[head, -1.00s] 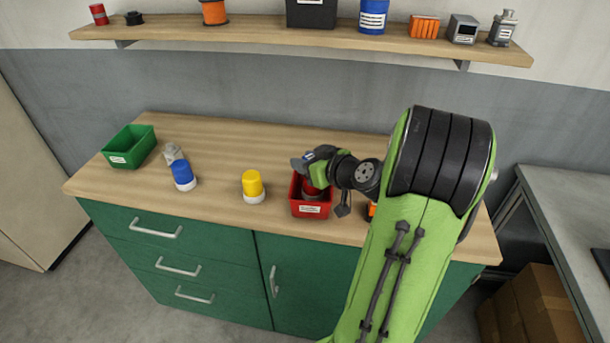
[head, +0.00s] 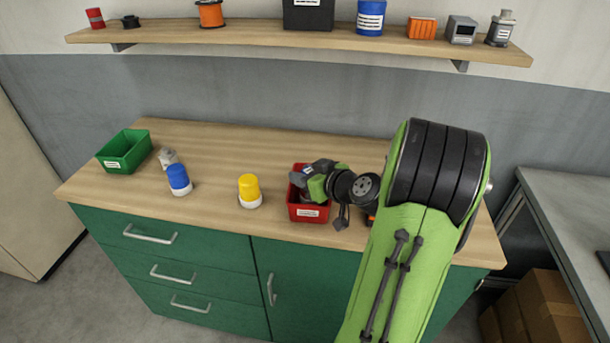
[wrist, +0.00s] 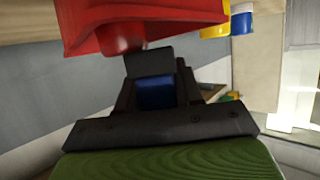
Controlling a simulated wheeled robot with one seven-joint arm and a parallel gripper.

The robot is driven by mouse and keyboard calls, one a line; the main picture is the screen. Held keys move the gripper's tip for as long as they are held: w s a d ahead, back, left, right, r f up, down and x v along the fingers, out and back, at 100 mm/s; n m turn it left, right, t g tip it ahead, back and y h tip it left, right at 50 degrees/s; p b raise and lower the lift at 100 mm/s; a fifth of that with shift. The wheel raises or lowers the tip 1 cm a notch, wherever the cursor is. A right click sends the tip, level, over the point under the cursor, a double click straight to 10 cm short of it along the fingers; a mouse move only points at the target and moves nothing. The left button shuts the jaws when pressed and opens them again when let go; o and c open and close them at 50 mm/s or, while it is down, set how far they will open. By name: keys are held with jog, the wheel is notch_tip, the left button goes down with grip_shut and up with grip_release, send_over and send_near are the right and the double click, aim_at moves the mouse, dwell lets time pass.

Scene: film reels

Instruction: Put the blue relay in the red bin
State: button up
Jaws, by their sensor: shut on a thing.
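The red bin (head: 308,214) stands near the front edge of the wooden counter, with a white label on its front. My gripper (head: 301,178) is over the bin's opening, tilted and pointing left, and covers much of its inside. In the wrist view a blue block, the blue relay (wrist: 156,94), shows between the dark fingers, which are shut on it. Most of the relay is hidden by the fingers. The red bin also shows close by at the top of the wrist view (wrist: 190,15). I cannot tell whether the gripper touches the bin.
Left of the bin stand a yellow-topped cylinder (head: 249,187), a blue-topped cylinder (head: 179,177), a small grey item (head: 167,158) and a green bin (head: 124,152). A shelf (head: 260,33) with several items runs above. The counter between yellow and blue cylinders is clear.

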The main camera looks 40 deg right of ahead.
jog(key=o, duration=1.1)
jog(key=shift+c, duration=0.2)
jog(key=shift+r+p, duration=0.55)
jog(key=shift+p, duration=0.2)
jog(key=d+v, duration=0.1)
jog(key=v, duration=1.1)
jog(key=w+a+f+n+g+y, duration=0.1)
jog(key=a+g+y, duration=0.15)
jog(key=a, duration=0.55)
jog(key=w+a+f+n+g+y, duration=0.1)
jog(key=a+n+g, duration=0.15)
jog(key=a, duration=0.65)
jog(key=s+a+r+m+g+h, duration=0.2)
jog(key=s+a, duration=0.5)
jog(key=s, duration=0.4)
jog(key=shift+a+m+g+h, duration=0.35)
jog(key=shift+m+g, duration=0.05)
jog(key=shift+m, duration=0.05)
